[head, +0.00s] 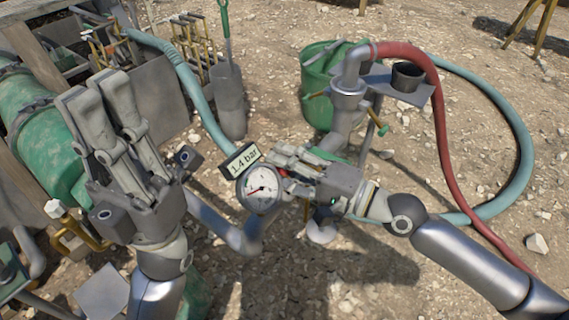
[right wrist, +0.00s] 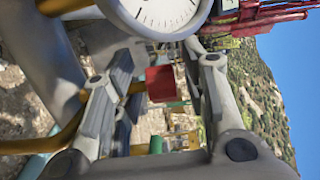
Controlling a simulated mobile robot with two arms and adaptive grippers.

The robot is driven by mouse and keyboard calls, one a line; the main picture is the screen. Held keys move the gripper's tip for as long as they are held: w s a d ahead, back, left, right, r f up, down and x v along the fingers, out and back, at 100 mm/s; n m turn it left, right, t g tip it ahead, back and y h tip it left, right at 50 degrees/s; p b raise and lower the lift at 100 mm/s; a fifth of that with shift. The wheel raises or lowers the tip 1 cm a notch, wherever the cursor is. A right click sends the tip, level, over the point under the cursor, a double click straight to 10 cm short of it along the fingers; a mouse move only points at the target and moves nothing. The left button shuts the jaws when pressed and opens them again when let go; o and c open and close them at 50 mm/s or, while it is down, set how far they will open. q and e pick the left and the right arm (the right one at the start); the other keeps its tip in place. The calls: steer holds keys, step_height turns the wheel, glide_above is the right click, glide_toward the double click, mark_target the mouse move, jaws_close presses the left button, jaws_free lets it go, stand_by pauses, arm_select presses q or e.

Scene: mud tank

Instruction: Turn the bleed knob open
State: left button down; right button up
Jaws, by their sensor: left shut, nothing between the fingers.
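A red block-like knob (right wrist: 160,83) shows in the right wrist view just below the gauge. I take it to be the bleed knob; a bit of red also shows beside the gauge in the head view (head: 283,172). My right gripper (right wrist: 158,75) is open, with one finger on each side of the knob and visible gaps. In the head view the right gripper (head: 282,163) reaches in from the right and hides most of the knob. The round gauge (head: 260,189) carries a "1.4 bar" label (head: 241,160). My left gripper (head: 97,95) is shut and empty, left of the gauge.
A green tank (head: 45,150) and grey bins with tools stand at the left. A shovel (head: 228,95) stands behind the gauge. A green bucket (head: 318,85), a red hose (head: 440,110) and a teal hose (head: 525,140) lie beyond and right. The ground is gravel.

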steer(key=shift+r, duration=0.1)
steer(key=v, duration=1.2)
stand_by(0.4)
stand_by(0.4)
